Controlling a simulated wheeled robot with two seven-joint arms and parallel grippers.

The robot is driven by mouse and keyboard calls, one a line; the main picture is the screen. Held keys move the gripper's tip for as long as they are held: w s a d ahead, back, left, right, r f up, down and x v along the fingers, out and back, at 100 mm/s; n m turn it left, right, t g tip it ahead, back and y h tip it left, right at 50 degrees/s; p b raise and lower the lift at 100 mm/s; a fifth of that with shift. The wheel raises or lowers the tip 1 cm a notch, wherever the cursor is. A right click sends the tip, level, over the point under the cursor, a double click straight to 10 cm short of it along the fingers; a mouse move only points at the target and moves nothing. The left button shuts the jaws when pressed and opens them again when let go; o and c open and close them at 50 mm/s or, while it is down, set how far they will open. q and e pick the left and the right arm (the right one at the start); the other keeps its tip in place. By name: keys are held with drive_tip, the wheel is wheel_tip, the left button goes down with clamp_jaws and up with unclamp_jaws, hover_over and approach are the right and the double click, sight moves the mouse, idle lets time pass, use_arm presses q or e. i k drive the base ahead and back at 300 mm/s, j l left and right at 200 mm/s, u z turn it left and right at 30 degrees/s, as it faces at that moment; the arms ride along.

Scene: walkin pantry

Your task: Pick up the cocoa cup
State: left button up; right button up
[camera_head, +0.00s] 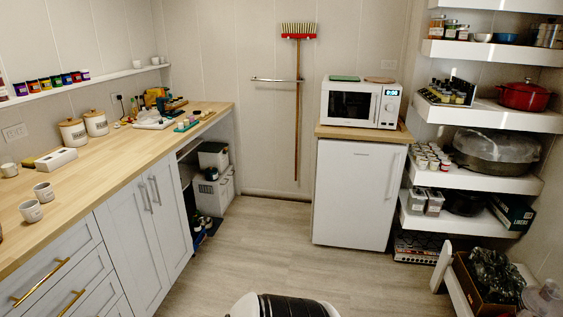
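Three light grey-white cups are on the wooden counter at the left. One cup (30,211) stands near the counter's front edge. A second cup (43,192) is just behind it, and a third cup (9,170) is farther back by the wall. Small print shows on the nearest cup but is too small to read, so I cannot tell which is the cocoa cup. Two small white cups (154,61) also sit on the wall shelf at the upper left. Neither of my grippers is in view.
The wooden counter (125,158) runs along the left, above drawers with brass handles. Two lidded canisters (96,123) and a white box (56,158) stand near the wall. A microwave (361,103) sits on a white fridge (354,195). Loaded shelves fill the right. The middle floor is clear.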

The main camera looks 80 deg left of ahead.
sight(44, 192)
drive_tip(key=u, duration=2.3)
drive_tip(key=i+u, duration=0.1)
drive_tip(key=u, duration=0.3)
drive_tip(key=i+j+u, duration=0.1)
drive_tip(key=u, duration=0.75)
drive_tip(key=i+u, duration=0.15)
drive_tip(key=u, duration=0.3)
drive_tip(key=i+l+u, duration=0.1)
drive_tip(key=u, duration=0.3)
drive_tip(key=i+l, duration=0.1)
drive_tip(key=l+u, duration=0.05)
